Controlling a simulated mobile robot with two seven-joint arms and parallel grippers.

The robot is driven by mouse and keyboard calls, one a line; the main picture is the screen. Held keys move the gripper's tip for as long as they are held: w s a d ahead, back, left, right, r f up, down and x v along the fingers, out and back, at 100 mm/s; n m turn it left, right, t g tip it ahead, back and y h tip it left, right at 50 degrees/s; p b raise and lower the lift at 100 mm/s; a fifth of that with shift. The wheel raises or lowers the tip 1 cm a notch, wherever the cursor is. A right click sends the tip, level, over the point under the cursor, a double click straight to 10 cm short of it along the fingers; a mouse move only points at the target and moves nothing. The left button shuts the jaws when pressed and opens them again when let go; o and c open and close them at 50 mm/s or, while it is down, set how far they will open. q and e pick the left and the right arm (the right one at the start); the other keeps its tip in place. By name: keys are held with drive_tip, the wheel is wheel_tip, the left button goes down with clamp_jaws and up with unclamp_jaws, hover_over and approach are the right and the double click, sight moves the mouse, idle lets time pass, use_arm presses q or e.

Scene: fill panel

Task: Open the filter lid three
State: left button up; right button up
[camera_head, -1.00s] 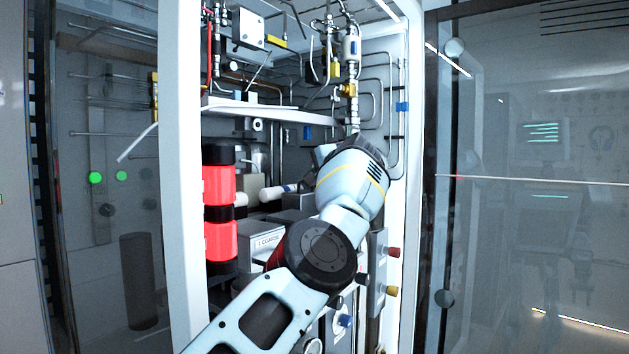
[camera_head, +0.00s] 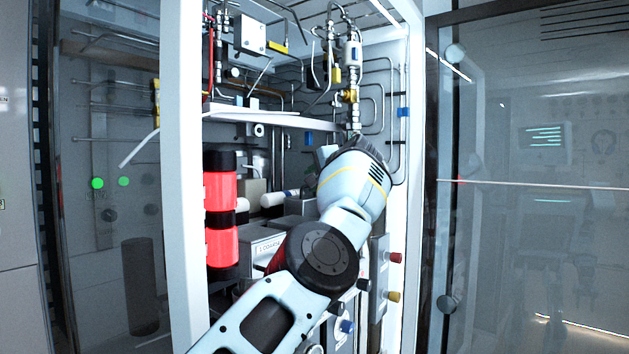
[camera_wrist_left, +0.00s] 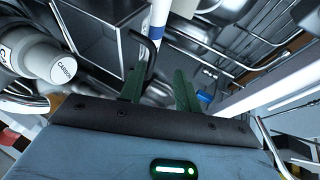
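In the head view my arm reaches into the open cabinet, and its wrist hides its gripper. In the left wrist view my left gripper (camera_wrist_left: 158,72) is open, its two green fingers apart. A black bent handle (camera_wrist_left: 153,42) stands by the left finger, beside a dark grey square box (camera_wrist_left: 95,42). I cannot tell whether finger and handle touch. A filter box labelled "1 COARSE" (camera_head: 262,248) shows left of my arm in the head view. I cannot make out a lid marked three; the boxes behind my wrist are partly hidden. My right gripper is not in view.
A grey-white cylinder labelled "CARBON" (camera_wrist_left: 50,62) lies close left of the gripper. A red and black cylinder (camera_head: 221,205) stands by the left cabinet post (camera_head: 182,170). A shelf (camera_head: 265,118) and pipes are above. Colored knobs (camera_head: 395,258) line the right side.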

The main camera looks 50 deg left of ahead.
use_arm(q)
drive_tip(key=shift+d+r, duration=0.1)
drive_tip(key=shift+r, duration=0.05)
drive_tip(key=b+v, duration=0.1)
drive_tip(key=v, duration=0.6)
drive_tip(key=shift+d, duration=0.3)
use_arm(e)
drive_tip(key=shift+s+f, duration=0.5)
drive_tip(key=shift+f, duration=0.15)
